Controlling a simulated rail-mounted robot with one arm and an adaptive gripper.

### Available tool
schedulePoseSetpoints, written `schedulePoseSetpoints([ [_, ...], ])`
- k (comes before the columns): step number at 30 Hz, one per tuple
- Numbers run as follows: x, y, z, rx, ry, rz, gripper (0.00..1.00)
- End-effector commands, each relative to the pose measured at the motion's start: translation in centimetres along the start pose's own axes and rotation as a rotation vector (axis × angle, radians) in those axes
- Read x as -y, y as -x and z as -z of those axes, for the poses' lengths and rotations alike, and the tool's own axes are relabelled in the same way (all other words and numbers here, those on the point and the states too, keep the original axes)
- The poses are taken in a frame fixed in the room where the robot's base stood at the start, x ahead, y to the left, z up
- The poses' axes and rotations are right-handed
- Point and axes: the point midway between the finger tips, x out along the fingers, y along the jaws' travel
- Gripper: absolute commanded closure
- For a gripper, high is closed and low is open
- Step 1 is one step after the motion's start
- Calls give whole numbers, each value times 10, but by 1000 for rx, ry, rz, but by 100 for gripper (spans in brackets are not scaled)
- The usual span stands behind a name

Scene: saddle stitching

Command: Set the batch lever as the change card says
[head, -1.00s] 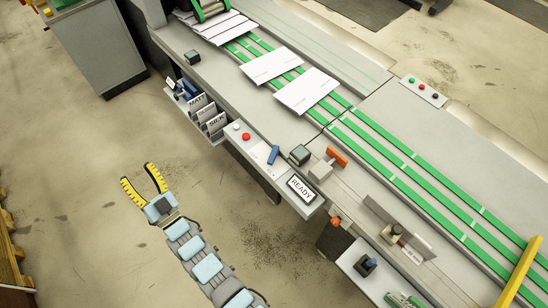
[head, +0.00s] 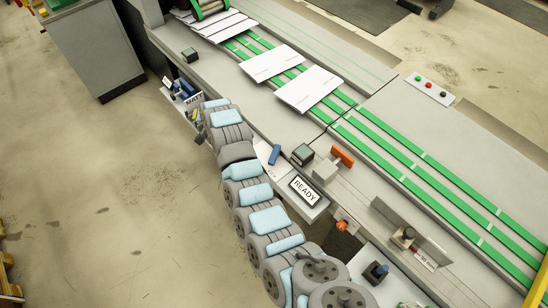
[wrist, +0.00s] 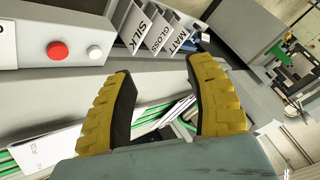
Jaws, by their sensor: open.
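No change card can be made out for certain. My gripper (wrist: 161,66) is open and empty in the wrist view, its yellow fingers wide apart in front of label dividers reading SILK, GLOSS and MATT (wrist: 178,40). In the head view my arm covers most of the gripper and part of the panel. The blue lever does not show in the wrist view.
A red button (wrist: 57,51) and a white button (wrist: 95,52) sit beside the dividers. White sheets (head: 308,89) lie on the green belts. A dark knob (head: 376,272) is at lower right.

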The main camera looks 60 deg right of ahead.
Motion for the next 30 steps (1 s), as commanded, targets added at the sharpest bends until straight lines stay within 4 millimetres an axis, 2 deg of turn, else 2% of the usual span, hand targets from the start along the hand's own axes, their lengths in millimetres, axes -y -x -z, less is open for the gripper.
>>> schedulePoseSetpoints([
  [1, -21, 4, 8, 42, -21, -41, 46],
  [5, -70, 25, 13, 184, -74, -159, 46],
  [9, -122, 61, 18, 321, -135, -287, 46],
  [15, -174, 112, 14, 472, -206, -438, 46],
  [18, -188, 129, 13, 514, -229, -483, 46],
  [21, -194, 136, 12, 534, -239, -503, 46],
  [30, -203, 122, -2, 541, -242, -507, 46],
])
